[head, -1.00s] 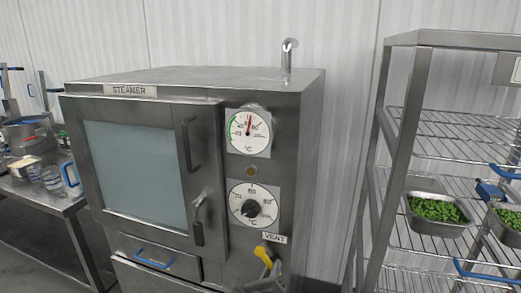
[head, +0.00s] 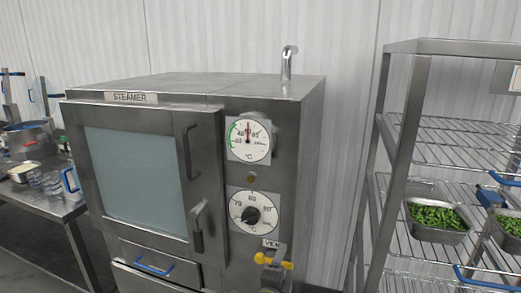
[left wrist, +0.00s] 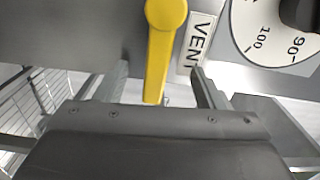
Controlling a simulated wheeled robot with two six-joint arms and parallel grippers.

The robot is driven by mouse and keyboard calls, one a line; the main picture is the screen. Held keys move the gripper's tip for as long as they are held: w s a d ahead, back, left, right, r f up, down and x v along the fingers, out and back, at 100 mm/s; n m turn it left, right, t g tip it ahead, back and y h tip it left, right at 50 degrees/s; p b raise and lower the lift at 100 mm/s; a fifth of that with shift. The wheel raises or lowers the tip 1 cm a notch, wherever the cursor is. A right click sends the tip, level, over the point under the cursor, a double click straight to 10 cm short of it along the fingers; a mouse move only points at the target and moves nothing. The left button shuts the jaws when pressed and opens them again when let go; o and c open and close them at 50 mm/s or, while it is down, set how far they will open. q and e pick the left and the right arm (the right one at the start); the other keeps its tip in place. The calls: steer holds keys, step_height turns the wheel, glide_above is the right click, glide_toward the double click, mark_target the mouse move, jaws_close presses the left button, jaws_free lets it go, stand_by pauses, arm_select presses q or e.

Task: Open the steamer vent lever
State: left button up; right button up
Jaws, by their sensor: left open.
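The steamer (head: 190,85) fills the middle of the head view. Its yellow vent lever (head: 262,259) is low on the right of the front panel, under the VENT label (head: 271,243). My left gripper (head: 273,258) is right in front of the lever and hides its middle. In the left wrist view, the yellow lever (left wrist: 160,50) runs down between the open fingers of my left gripper (left wrist: 161,86), with space on both sides. My right gripper is not in view.
Above the lever are a dial knob (head: 250,214) and a temperature gauge (head: 249,139). The steamer door handle (head: 190,150) and latch (head: 198,228) are to the left. A wire rack (head: 402,110) with trays of green vegetables stands at right. A table stands at left.

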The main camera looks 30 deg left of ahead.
arm_select(q)
steer(key=o, duration=0.5)
steer(key=shift+o, duration=0.2)
steer(key=shift+s, duration=0.1)
steer(key=p+v, duration=0.2)
steer(key=v, duration=0.6)
